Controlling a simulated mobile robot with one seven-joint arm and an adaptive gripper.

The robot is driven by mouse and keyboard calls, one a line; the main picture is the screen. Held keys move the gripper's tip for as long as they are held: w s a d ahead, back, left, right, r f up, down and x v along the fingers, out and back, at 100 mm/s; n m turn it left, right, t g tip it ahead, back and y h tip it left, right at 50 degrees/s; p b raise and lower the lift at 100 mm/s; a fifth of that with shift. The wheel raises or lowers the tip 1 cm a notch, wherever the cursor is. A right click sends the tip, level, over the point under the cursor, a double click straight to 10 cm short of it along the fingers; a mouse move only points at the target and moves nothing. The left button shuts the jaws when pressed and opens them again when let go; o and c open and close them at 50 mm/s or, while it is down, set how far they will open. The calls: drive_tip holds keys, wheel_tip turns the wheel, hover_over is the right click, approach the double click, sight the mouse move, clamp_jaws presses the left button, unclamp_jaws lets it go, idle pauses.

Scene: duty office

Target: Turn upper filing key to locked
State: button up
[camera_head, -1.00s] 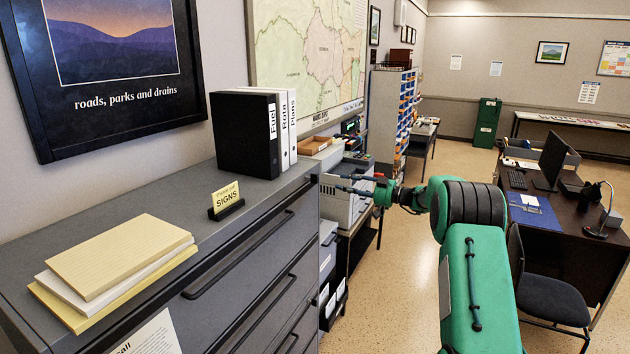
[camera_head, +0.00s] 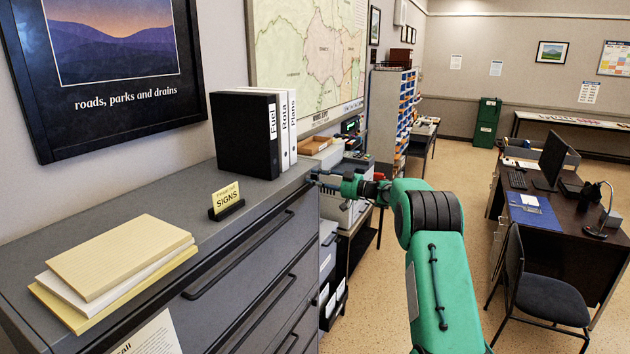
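The grey filing cabinet (camera_head: 75,236) fills the left and front of the view, with its drawer front facing right. The upper drawer shows a long dark handle (camera_head: 240,255). I cannot make out the filing key or its lock. My gripper (camera_head: 316,180) is at the far right end of the cabinet front, just below the top edge, pointing left. Its fingertips are close to the upper drawer's far end. I cannot tell whether they touch anything, or whether the fingers are open or shut.
Binders (camera_head: 250,133), a yellow sign (camera_head: 226,198) and stacked paper pads (camera_head: 115,262) stand on the cabinet top. Beyond my gripper is a side table with a pale machine (camera_head: 335,208). A desk (camera_head: 560,220) and chair (camera_head: 540,295) are at right. The floor (camera_head: 455,190) between is clear.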

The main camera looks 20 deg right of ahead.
drive_tip(key=shift+w+a, duration=0.2)
clamp_jaws()
